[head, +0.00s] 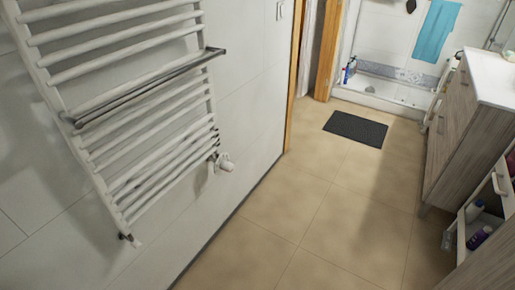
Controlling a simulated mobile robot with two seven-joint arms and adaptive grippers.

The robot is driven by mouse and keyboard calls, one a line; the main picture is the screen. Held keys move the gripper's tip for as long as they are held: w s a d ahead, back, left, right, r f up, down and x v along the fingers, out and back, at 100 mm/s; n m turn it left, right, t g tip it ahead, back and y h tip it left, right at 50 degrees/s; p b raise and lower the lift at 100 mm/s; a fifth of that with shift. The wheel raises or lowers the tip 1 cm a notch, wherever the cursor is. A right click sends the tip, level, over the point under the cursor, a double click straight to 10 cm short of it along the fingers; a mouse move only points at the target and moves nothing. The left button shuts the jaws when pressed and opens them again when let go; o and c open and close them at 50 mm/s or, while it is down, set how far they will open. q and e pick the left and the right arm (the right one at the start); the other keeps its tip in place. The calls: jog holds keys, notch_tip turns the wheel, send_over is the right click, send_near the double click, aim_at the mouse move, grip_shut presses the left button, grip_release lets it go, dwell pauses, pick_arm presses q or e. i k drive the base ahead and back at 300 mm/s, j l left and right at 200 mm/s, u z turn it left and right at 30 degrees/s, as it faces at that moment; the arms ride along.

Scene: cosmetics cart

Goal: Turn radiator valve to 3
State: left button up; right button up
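A white towel radiator (143,133) hangs on the tiled wall at the left of the head view. Its white radiator valve (226,164) sticks out from the wall at the radiator's lower right end. The valve is small in the picture, and no numbers or setting can be read on it. Neither of my grippers shows in this view.
A metal towel bar (150,88) crosses the radiator's front. A wooden cabinet (466,135) and an open-sided white cart (478,222) with bottles stand at the right. A dark mat (355,129) lies near the shower. The beige floor (315,215) between is clear.

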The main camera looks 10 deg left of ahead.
aim_at(225, 165)
jog(key=i+z, duration=0.3)
jog(key=i, duration=0.25)
jog(key=i+z, duration=0.3)
jog(key=i, duration=0.3)
jog(key=i+j+z, duration=0.3)
jog(key=i, duration=0.25)
jog(key=i+l+z, duration=0.2)
jog(key=i, duration=0.3)
jog(key=i+l+z, duration=0.25)
jog(key=i, duration=0.2)
